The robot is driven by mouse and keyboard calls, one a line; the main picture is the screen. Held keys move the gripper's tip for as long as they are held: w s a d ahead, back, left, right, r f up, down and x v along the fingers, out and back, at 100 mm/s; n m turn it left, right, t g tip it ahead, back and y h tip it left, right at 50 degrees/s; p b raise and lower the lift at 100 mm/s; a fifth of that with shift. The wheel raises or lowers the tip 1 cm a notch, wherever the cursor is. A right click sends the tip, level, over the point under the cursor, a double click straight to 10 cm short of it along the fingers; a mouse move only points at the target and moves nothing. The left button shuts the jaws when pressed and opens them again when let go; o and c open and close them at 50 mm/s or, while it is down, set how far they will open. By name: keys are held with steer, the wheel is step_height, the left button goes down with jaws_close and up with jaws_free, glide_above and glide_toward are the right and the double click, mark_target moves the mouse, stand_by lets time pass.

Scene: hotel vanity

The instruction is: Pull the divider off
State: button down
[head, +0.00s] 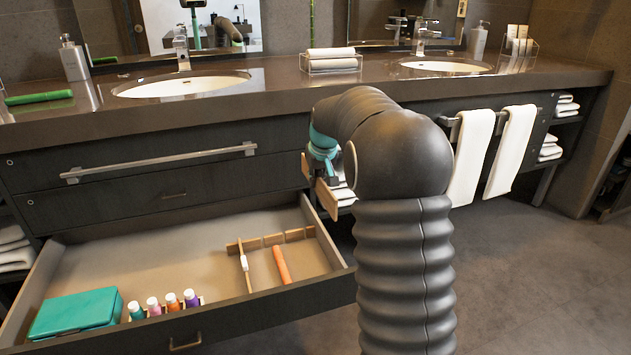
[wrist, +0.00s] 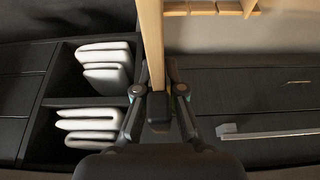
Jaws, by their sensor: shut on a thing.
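My gripper (wrist: 158,98) is shut on a light wooden divider (wrist: 151,40), a long flat strip that runs up and away from the jaws in the wrist view. In the head view, my gripper (head: 321,172) is beside the open drawer's right rear corner, partly hidden by my arm. The held divider (head: 327,199) shows there as a tilted wooden piece at the drawer's right edge. A wooden slotted rail (head: 263,243) lies inside the drawer (head: 160,262). Part of a wooden rail (wrist: 205,8) also shows in the wrist view; whether the divider touches it I cannot tell.
The drawer holds a teal box (head: 76,312), several small bottles (head: 162,304), a toothbrush (head: 244,265) and an orange stick (head: 282,265). The counter (head: 275,83) overhangs behind it. Towels hang on a bar (head: 472,150) at right. The floor at right is clear.

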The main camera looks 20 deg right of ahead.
steer(key=shift+r, duration=5.55)
steer(key=shift+f, duration=0.1)
